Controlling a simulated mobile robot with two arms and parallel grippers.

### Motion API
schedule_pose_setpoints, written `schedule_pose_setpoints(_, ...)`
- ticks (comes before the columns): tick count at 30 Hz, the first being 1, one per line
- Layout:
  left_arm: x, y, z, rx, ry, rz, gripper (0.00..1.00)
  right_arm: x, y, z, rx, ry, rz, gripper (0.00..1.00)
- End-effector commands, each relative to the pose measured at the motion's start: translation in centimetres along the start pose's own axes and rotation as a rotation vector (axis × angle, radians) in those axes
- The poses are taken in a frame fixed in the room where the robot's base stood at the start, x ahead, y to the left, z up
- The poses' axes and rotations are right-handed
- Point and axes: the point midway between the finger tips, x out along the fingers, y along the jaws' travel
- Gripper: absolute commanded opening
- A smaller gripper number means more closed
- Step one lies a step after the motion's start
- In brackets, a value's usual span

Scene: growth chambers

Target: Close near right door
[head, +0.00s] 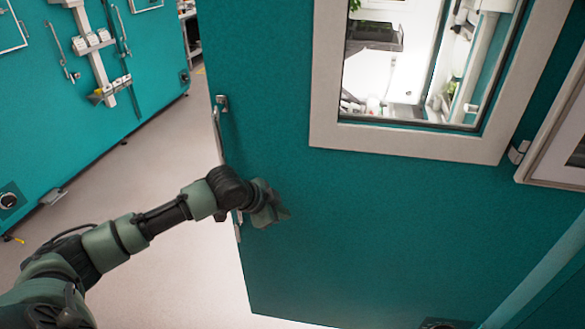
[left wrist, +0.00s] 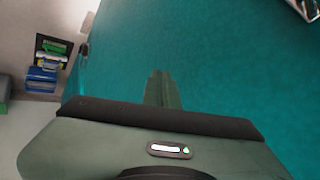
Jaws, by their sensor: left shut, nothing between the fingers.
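The teal door (head: 330,230) with a pale-framed window stands ajar across the middle and right of the head view. Its long metal handle (head: 219,135) runs down near the left edge. My left gripper (head: 284,214) is shut and empty, with its fingertips at the door's face to the right of the handle. In the left wrist view the shut fingers (left wrist: 162,90) point at the teal door surface (left wrist: 230,60), which fills most of the picture. I cannot tell whether they touch it. My right gripper is not in view.
Another teal chamber front (head: 60,120) with latches stands at the left. Pale floor (head: 165,210) lies open between it and the door. Through the window (head: 400,60) a bright chamber interior shows. A second framed window (head: 565,140) is at the right edge.

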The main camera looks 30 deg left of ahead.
Motion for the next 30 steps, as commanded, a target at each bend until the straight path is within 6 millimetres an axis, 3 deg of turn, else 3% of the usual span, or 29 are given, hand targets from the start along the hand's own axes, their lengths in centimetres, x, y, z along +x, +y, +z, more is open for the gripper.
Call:
schedule_pose_setpoints(1, -4.2, -1.7, -2.2, 0.074, 0.000, 0.000, 0.00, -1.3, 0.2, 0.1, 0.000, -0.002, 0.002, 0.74)
schedule_pose_setpoints(3, -7.8, -2.3, -3.7, 0.143, -0.002, 0.016, 0.00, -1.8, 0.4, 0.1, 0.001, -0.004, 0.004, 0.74)
schedule_pose_setpoints(6, -11.3, -2.5, -4.7, 0.209, -0.011, 0.036, 0.00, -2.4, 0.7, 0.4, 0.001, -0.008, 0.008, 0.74)
schedule_pose_setpoints(10, -13.2, -2.3, -5.1, 0.247, -0.019, 0.053, 0.00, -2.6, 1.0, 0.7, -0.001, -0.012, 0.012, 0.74)
schedule_pose_setpoints(13, -12.8, -2.2, -5.2, 0.251, -0.019, 0.058, 0.00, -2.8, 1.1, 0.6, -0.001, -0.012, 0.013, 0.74)
schedule_pose_setpoints(17, -10.8, -2.0, -5.2, 0.250, -0.018, 0.060, 0.00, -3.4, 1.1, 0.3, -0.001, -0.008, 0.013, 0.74)
schedule_pose_setpoints(27, -3.5, -1.8, -5.1, 0.247, -0.017, 0.057, 0.00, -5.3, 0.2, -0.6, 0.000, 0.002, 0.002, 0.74)
schedule_pose_setpoints(30, -2.9, -3.3, -5.4, 0.247, -0.019, 0.052, 0.00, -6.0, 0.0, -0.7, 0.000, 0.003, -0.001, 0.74)
